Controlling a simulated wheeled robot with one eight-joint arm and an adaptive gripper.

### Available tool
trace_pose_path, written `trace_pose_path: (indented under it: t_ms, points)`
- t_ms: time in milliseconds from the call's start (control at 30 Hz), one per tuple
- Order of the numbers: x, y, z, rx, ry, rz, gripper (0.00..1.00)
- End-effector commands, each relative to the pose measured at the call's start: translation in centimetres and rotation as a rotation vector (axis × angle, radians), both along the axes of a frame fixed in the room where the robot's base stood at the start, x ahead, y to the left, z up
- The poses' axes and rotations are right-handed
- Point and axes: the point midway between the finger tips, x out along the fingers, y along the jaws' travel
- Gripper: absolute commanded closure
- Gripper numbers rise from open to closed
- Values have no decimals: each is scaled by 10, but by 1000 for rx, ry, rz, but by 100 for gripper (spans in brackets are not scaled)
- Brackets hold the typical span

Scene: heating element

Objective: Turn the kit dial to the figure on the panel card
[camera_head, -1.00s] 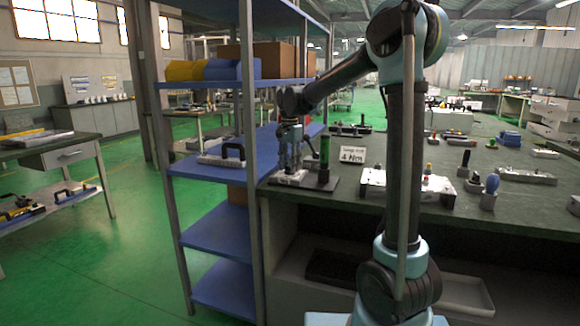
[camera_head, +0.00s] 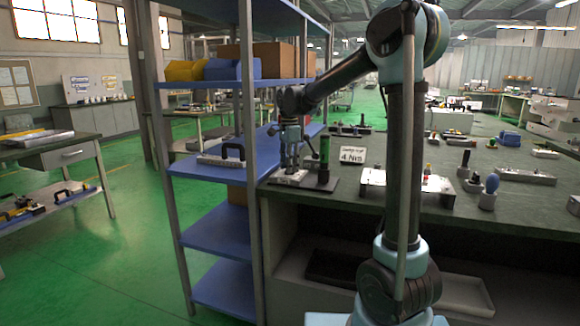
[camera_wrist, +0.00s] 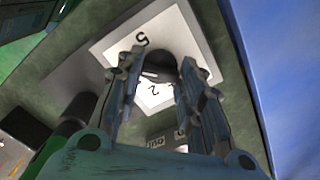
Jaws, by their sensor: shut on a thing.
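The kit dial (camera_wrist: 160,66) is a dark round knob on a pale plate with printed figures, of which a 5 and a 2 show in the wrist view. My gripper (camera_wrist: 156,80) points down with its fingers shut on the dial, one on each side. In the head view my gripper (camera_head: 290,166) stands over the pale plate (camera_head: 287,177) near the bench's left end, and the dial is hidden by the fingers. The panel card (camera_head: 352,155) is white, stands just right of the kit and reads 4 Nm. The dial's pointer is not clear.
A black cylinder with a green band (camera_head: 324,160) stands upright close right of my gripper. A blue shelf rack (camera_head: 215,170) adjoins the bench's left end. A pale fixture (camera_head: 408,186) and several small tools sit farther right on the dark bench (camera_head: 455,208).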

Motion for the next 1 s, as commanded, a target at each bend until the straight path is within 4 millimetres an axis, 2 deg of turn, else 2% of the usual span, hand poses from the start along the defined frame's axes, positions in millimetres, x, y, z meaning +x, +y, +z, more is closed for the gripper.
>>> trace_pose_path:
  t_ms: [267,300,367,767,867,1000]
  points:
    - [3,0,1,1,-5,0,89]
    - [3,0,1,1,-5,0,56]
    - [2,0,1,0,-4,0,45]
    - [1,0,3,1,-2,2,45]
    - [1,0,12,1,-1,2,45]
    - [0,0,34,1,-1,2,45]
